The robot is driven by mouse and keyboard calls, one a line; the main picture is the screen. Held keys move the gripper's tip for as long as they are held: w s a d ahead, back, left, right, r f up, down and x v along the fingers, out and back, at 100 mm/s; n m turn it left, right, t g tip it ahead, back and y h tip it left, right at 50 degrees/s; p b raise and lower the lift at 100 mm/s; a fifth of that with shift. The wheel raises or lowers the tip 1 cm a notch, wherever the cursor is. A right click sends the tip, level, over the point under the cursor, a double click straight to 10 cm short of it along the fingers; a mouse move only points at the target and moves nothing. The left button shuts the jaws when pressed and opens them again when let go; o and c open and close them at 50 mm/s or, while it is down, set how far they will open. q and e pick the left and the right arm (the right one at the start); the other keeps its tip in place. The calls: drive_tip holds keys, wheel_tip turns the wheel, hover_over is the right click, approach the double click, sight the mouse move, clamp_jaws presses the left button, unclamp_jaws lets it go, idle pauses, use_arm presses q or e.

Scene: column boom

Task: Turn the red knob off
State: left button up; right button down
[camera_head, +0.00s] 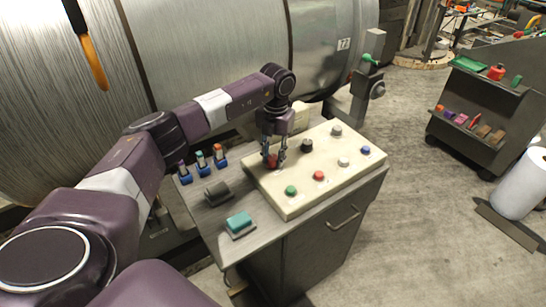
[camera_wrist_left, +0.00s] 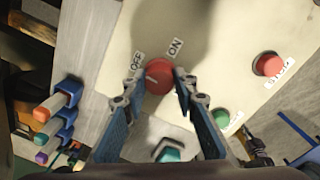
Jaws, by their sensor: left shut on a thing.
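The red knob (camera_head: 271,161) sits near the left end of the cream control panel (camera_head: 262,190). In the left wrist view the red knob (camera_wrist_left: 158,76) is round, with an OFF label (camera_wrist_left: 137,61) to its upper left and an ON label (camera_wrist_left: 175,48) to its upper right. I cannot tell surely which label its mark points to. My left gripper (camera_head: 276,163) reaches down over the panel. Its two fingertips (camera_wrist_left: 157,82) are closed on opposite sides of the knob. My right gripper is not in view.
The panel also carries a red button (camera_head: 319,175), a green button (camera_head: 291,190), a black knob (camera_head: 306,145) and a blue button (camera_head: 366,150). Left of it on the cabinet are blue holders (camera_head: 203,168), a dark block (camera_head: 217,193) and a teal block (camera_head: 239,221). A dark cart (camera_head: 470,125) stands right.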

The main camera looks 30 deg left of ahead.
sight(274, 158)
use_arm(q)
drive_tip(key=shift+r+n, duration=0.1)
drive_tip(key=shift+n, duration=0.3)
drive_tip(key=o, duration=1.2)
drive_tip(key=shift+c, duration=0.2)
wheel_tip(274, 158, up, 12)
drive_tip(key=shift+d, duration=0.15)
